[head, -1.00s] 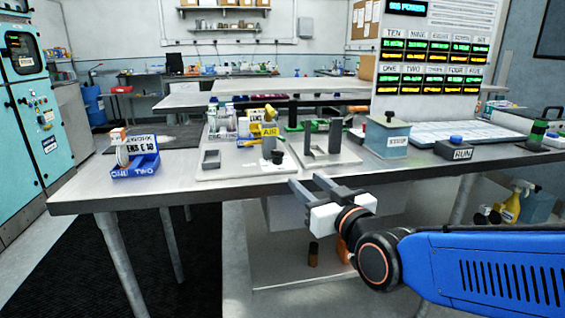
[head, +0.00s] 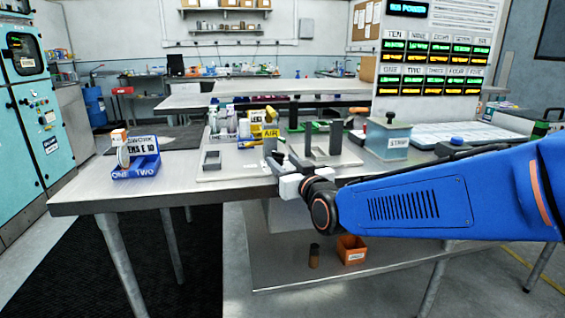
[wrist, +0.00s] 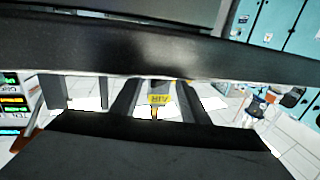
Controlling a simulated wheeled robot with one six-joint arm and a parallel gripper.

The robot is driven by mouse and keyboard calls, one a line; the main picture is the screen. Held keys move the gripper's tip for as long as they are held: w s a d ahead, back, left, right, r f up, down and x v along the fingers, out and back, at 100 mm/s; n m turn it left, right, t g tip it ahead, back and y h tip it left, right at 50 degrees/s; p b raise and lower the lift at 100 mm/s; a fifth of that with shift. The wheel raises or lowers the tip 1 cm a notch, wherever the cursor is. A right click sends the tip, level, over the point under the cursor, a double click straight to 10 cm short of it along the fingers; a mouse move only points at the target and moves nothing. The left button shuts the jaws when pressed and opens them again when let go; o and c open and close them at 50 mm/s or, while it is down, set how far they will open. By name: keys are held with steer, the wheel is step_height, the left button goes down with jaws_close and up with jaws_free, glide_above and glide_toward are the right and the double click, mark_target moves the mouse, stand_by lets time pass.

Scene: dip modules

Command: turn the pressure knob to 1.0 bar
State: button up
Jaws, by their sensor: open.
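The yellow AIR unit (head: 271,132) stands on a pale board on the bench in the head view. The dark knob seen low in front of it earlier is now hidden or merged with my dark fingers. My gripper (head: 278,158) is open, reaching in from the right at the front of the AIR unit. In the wrist view two broad dark bars, my gripper's fingers, cross the picture, and the AIR label (wrist: 160,99) shows upside down in the gap between them. I cannot tell whether a finger touches the knob, and no pressure reading is legible.
A grey upright fixture (head: 334,140) stands close right of my gripper. A grey-green box marked STRIP (head: 387,140) is farther right. A blue tray (head: 137,167) sits at the bench's left. The bench's front-left surface (head: 85,188) is clear.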

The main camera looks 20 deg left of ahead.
steer(key=shift+w+a, duration=0.35)
steer(key=c, duration=1)
steer(key=shift+w+n+g+y, duration=0.1)
steer(key=shift+n+g+y, duration=0.2)
steer(key=shift+g, duration=0.1)
steer(key=shift+r, duration=0.2)
steer(key=o, duration=1)
steer(key=shift+f, duration=0.1)
